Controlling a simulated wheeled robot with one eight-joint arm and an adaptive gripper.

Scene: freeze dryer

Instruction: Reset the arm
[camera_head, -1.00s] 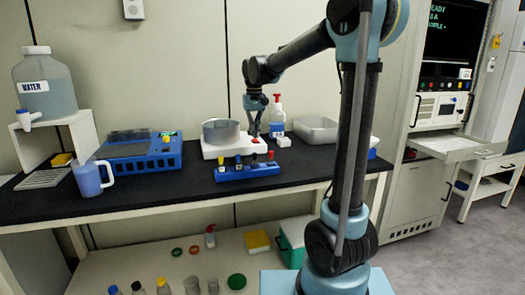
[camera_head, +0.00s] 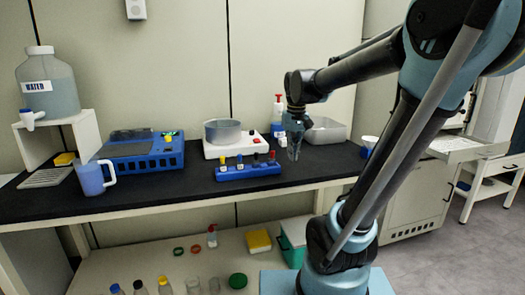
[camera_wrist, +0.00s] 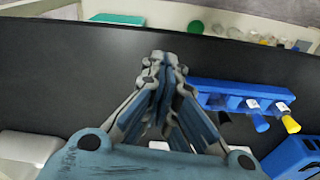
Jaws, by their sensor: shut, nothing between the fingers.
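My gripper (camera_head: 293,152) hangs from my arm above the black bench top, just right of the blue vial rack, and points down. In the wrist view my gripper (camera_wrist: 166,62) has its fingertips together with nothing between them. The blue rack (camera_head: 247,172) holds several vials with coloured caps and also shows in the wrist view (camera_wrist: 205,88), right of the fingers. My arm is bent, with its elbow high at the upper right of the head view.
The black bench (camera_head: 150,200) carries a white hot plate (camera_head: 225,149) with a metal pot, a squeeze bottle (camera_head: 278,110), a grey tray (camera_head: 326,132), a blue device (camera_head: 140,155), a blue jug (camera_head: 90,178) and a water tank (camera_head: 48,85). Several items stand on the lower shelf (camera_head: 150,262).

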